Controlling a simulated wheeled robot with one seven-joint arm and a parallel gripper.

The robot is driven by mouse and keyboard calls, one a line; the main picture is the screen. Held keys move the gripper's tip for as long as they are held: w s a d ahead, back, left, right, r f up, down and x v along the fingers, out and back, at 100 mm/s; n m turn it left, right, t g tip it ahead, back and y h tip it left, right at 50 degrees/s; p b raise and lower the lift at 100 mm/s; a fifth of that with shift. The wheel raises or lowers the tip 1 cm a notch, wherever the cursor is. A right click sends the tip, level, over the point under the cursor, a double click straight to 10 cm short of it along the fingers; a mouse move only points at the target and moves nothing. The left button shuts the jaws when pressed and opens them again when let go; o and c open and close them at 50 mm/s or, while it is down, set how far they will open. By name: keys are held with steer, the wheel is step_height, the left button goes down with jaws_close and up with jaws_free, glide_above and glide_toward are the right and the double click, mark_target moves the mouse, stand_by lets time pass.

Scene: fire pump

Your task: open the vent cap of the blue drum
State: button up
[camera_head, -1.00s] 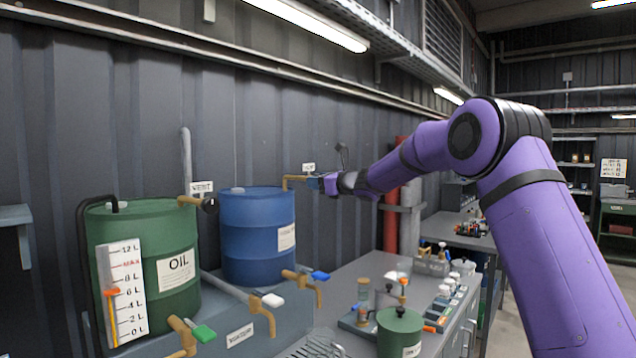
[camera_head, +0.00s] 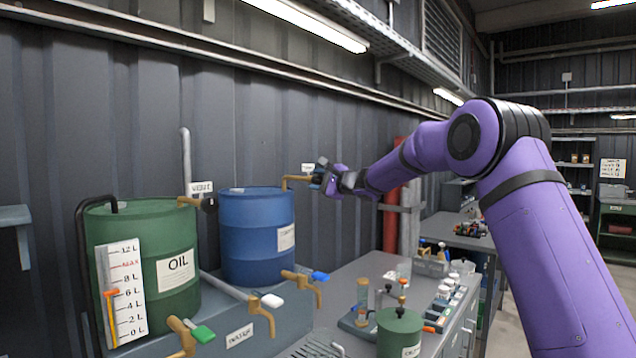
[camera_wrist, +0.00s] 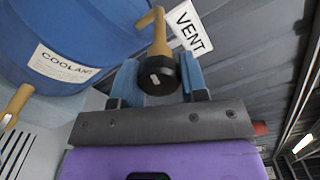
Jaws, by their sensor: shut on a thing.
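The blue drum (camera_head: 258,240) stands on a grey bench beside the green oil drum. It fills the upper left of the wrist view (camera_wrist: 70,40), with a COOLANT label. A brass vent pipe (camera_head: 291,180) leaves its top to the right. In the wrist view the pipe (camera_wrist: 159,32) ends in a round black vent cap (camera_wrist: 157,77). My gripper (camera_wrist: 160,80) is shut on this cap, one blue finger pad on each side. In the head view my gripper (camera_head: 319,178) is at the pipe's end and hides most of the cap. I cannot tell whether the cap is loosened.
The green oil drum (camera_head: 150,262) has its own brass vent pipe (camera_head: 188,202) with a dark cap. Brass taps (camera_head: 305,284) stick out below the drums. A small green can (camera_head: 399,333) and jars stand on the bench. The dark wall is close behind the pipe.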

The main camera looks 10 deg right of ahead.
steer(key=n, duration=0.4)
steer(key=shift+n, duration=2.5)
steer(key=o, duration=0.9)
steer(key=shift+o, duration=0.2)
steer(key=shift+s+d, duration=0.1)
steer(key=v, duration=1)
steer(key=shift+s+d, duration=0.15)
steer(key=shift+s, duration=0.15)
